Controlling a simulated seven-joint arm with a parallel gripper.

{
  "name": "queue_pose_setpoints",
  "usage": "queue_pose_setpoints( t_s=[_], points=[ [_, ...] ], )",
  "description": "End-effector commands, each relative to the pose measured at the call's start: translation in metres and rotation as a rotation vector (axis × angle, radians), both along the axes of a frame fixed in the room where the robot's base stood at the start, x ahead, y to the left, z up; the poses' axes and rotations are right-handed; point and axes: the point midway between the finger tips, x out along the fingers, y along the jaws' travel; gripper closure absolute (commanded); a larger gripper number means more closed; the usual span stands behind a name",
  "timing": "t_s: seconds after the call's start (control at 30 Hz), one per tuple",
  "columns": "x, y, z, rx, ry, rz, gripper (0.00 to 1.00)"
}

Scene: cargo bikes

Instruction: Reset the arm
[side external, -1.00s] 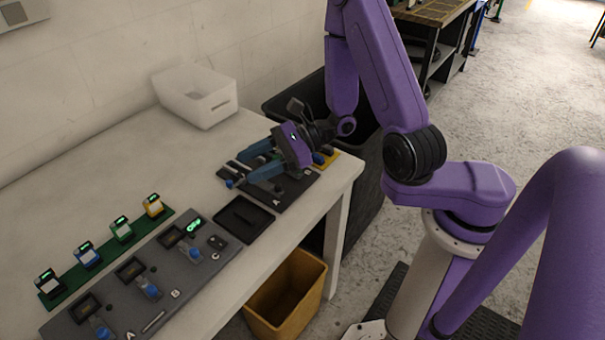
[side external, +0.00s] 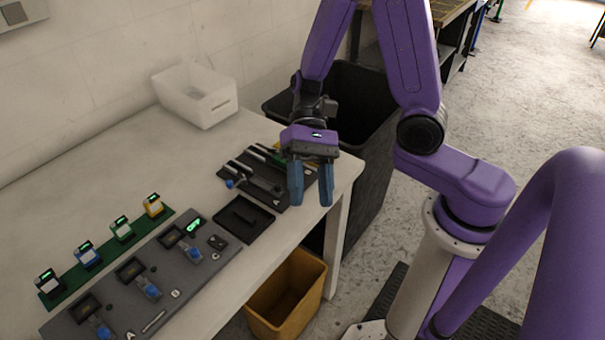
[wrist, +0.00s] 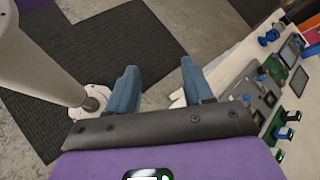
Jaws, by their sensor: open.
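My gripper (side external: 311,196) is open and empty, with its blue fingers pointing down near the right end of the white table (side external: 150,150). In the side view it appears in front of the right end of a dark tool tray (side external: 262,185). In the wrist view my gripper (wrist: 160,90) has its fingers apart with nothing between them. The dark floor mat (wrist: 115,45) lies beyond them in that view.
A black tray (side external: 243,220) and a grey fixture board (side external: 150,275) lie along the table's front. A green strip (side external: 105,260) holds several small devices. A white bin (side external: 195,98) stands at the back. A black bin (side external: 365,180) and a yellow bin (side external: 287,295) stand on the floor.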

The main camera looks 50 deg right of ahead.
Motion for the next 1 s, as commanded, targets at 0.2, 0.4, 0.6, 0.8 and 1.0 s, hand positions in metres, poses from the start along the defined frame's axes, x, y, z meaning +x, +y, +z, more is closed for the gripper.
queue_pose_setpoints(
  t_s=[0.2, 0.4, 0.6, 0.8, 1.0],
  points=[
    [-0.028, -0.024, 0.001, -0.064, -0.136, 0.269, 0.49],
    [-0.047, -0.049, 0.002, -0.112, -0.276, 0.502, 0.49],
    [-0.059, -0.072, 0.004, -0.149, -0.434, 0.722, 0.49],
    [-0.067, -0.089, 0.009, -0.17, -0.609, 0.927, 0.49],
    [-0.073, -0.101, 0.018, -0.173, -0.8, 1.116, 0.49]
  ],
)
